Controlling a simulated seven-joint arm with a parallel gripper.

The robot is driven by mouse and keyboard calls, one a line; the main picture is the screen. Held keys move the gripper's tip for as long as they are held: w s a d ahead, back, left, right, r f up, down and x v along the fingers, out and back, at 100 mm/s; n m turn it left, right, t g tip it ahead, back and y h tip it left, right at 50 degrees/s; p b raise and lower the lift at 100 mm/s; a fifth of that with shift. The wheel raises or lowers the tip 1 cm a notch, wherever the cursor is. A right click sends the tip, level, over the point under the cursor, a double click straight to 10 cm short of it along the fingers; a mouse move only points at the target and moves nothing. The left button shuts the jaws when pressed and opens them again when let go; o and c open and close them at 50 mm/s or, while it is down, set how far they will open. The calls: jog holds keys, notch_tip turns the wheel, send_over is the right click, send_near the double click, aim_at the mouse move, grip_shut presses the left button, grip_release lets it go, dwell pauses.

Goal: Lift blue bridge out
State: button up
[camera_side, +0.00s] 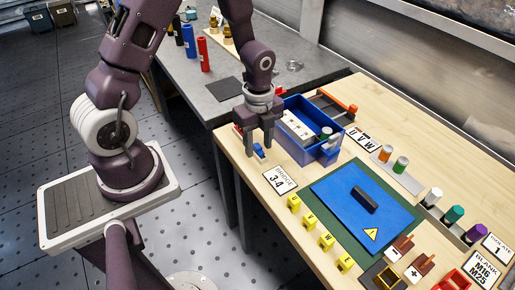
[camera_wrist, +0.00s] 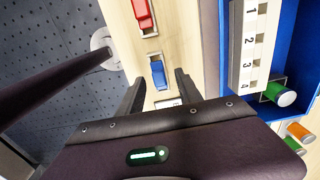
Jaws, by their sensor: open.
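The blue bridge (camera_wrist: 158,74) is a small blue block on a pale base on the wooden table. In the wrist view it lies between my two fingers, a little beyond their tips. In the side view the blue bridge (camera_side: 259,151) shows just below my gripper (camera_side: 262,136). My gripper (camera_wrist: 158,84) points down, open and empty, with its fingers apart on either side of the blue bridge. I cannot tell whether either finger touches it.
A red block (camera_wrist: 144,15) sits beside the blue bridge. A blue bin (camera_side: 312,153) with a numbered white strip (camera_wrist: 249,45) stands close to my gripper. A "BRIDGE 3-4" card (camera_side: 280,181), yellow blocks (camera_side: 309,220) and a blue panel (camera_side: 340,213) lie towards the front.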

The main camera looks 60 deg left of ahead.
aim_at(258, 146)
grip_shut()
jog(key=shift+r, duration=0.15)
notch_tip(258, 146, up, 10)
dwell(0.4)
